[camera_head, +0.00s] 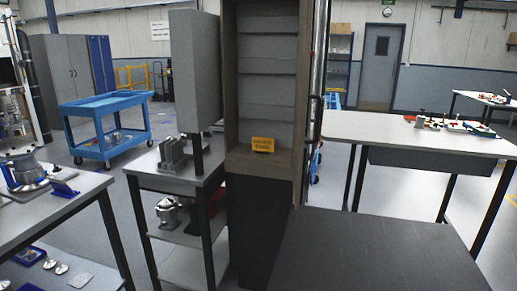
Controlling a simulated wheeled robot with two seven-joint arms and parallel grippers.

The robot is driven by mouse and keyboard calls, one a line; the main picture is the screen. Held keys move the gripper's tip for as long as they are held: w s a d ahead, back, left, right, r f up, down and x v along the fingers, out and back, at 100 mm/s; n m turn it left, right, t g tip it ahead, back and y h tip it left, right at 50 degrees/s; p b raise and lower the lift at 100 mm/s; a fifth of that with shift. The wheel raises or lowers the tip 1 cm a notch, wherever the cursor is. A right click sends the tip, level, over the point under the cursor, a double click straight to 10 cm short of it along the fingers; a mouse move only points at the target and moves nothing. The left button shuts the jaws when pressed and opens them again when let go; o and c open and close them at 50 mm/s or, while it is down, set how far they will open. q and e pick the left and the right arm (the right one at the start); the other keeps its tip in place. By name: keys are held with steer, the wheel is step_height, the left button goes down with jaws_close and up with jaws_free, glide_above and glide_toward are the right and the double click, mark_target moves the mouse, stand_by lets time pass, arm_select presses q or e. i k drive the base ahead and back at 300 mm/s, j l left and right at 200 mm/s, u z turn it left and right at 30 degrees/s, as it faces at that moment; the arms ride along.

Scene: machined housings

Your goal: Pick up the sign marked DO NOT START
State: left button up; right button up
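A small orange-yellow sign (263,144) with dark lettering stands in the tall open cabinet (231,100), on the lowest ledge in view. The lettering is too small to read with certainty, so I cannot confirm that it says DO NOT START. The sign faces me and nothing covers its front. Neither of my grippers shows in the head view.
A grey door-like panel (195,72) is at the cabinet's left. Below it stands a small table (205,181) with metal parts. A long table (350,127) is at the right. A dark flat surface (370,250) fills the lower right. A blue cart (92,107) stands back left.

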mark_target(263, 145)
steer(key=i+j, duration=0.2)
steer(key=j, duration=0.15)
steer(key=i+j+z, duration=0.1)
steer(key=i+j, duration=0.15)
steer(key=j, duration=0.15)
steer(key=i+j, duration=0.2)
steer(key=j, duration=0.2)
steer(key=i+j+z, duration=0.1)
steer(key=j, duration=0.3)
steer(key=i+j, duration=0.3)
